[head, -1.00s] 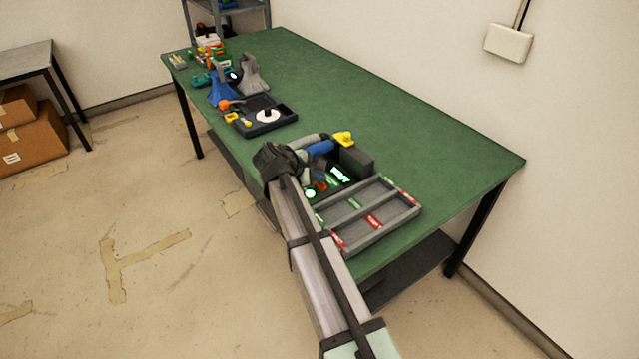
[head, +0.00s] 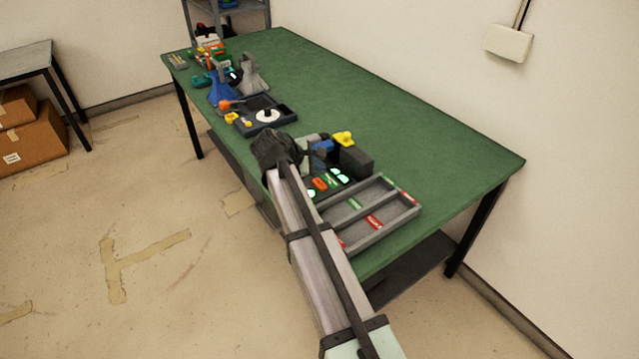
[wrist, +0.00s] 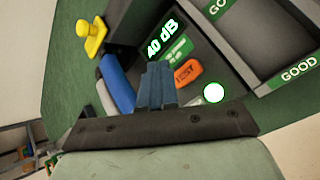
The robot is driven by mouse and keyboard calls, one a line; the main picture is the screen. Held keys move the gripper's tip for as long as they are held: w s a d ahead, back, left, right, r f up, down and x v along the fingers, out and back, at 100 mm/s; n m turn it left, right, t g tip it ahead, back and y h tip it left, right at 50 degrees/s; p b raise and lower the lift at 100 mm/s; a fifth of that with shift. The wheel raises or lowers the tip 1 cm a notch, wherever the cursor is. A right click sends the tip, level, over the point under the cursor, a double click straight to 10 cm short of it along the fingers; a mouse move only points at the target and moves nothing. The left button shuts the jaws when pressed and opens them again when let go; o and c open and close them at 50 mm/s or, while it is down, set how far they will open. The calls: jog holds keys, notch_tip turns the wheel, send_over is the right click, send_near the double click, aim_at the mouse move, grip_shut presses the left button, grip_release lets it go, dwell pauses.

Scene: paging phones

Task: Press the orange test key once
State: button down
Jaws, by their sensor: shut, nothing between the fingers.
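The orange test key (wrist: 188,74), marked TEST, lies on a dark panel in the wrist view. It also shows as an orange patch in the head view (head: 320,183). My gripper (wrist: 158,72) is shut and empty, with its blue-grey fingertips just left of the key in the wrist view. A gap shows between them in the picture; the height of the tips over the panel is unclear. A lit display (wrist: 162,40) reading 40 dB sits above the fingertips, and a glowing white round button (wrist: 213,93) is right of and below the key. My arm hides part of the device in the head view.
A blue cylinder (wrist: 117,82) lies left of the fingertips. A grey divided tray (head: 408,212) with GOOD labels adjoins the panel. A dark tray (head: 285,122) stands farther left on the green table (head: 440,150), whose right part is clear.

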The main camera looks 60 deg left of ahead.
jog(key=shift+r, duration=1.1)
